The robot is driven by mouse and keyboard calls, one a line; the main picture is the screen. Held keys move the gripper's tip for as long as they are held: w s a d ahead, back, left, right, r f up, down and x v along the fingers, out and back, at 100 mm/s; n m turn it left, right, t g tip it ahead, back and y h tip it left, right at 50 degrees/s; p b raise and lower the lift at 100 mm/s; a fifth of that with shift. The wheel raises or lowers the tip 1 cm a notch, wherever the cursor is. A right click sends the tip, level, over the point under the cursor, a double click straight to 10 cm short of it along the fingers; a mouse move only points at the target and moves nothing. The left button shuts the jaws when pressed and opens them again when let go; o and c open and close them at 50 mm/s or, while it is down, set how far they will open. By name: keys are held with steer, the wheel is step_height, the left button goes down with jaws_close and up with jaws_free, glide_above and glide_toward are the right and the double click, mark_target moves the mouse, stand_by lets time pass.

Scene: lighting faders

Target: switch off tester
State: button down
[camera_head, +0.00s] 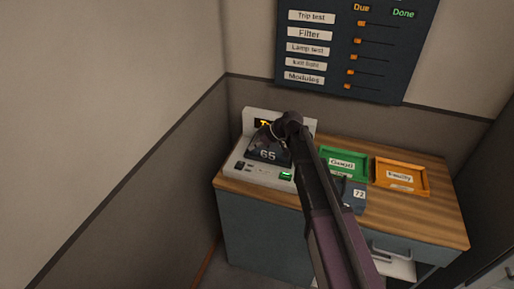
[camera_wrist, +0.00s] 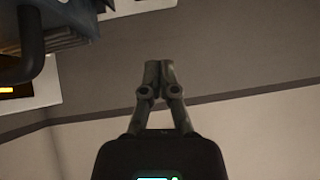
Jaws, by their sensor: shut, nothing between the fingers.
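The tester (camera_head: 246,168) is a pale unit on the left end of the wooden bench, with an upright back panel and a partly covered orange display. A dark module marked 65 (camera_head: 268,155) sits on it. A green-lit rocker or button (camera_head: 286,175) is at its front right; a small dark control (camera_head: 239,164) is at front left. My arm reaches up over the tester's right side, hiding part of it. In the wrist view my gripper (camera_wrist: 159,68) is shut and empty, with wall behind its tips. The tester (camera_wrist: 42,97) shows at the left there.
A green Good tray (camera_head: 344,178) and an orange Faulty tray (camera_head: 402,190) stand on the bench, right of the tester. A dark module marked 73 (camera_head: 358,194) lies before the green tray. A slider board (camera_head: 350,50) hangs above. Walls are close at left and back.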

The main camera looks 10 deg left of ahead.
steer(key=b, duration=0.5)
glide_above(236, 165)
steer(key=d, duration=0.2)
steer(key=f, duration=0.5)
steer(key=shift+w+d, duration=0.15)
steer(key=shift+w, duration=0.1)
steer(key=shift+s+f+b, duration=0.15)
steer(key=shift+f+b, duration=0.65)
steer(key=shift+f, duration=0.15)
steer(key=shift+s+f+b, duration=0.1)
steer(key=shift+f+b, duration=0.7)
steer(key=shift+f, duration=0.15)
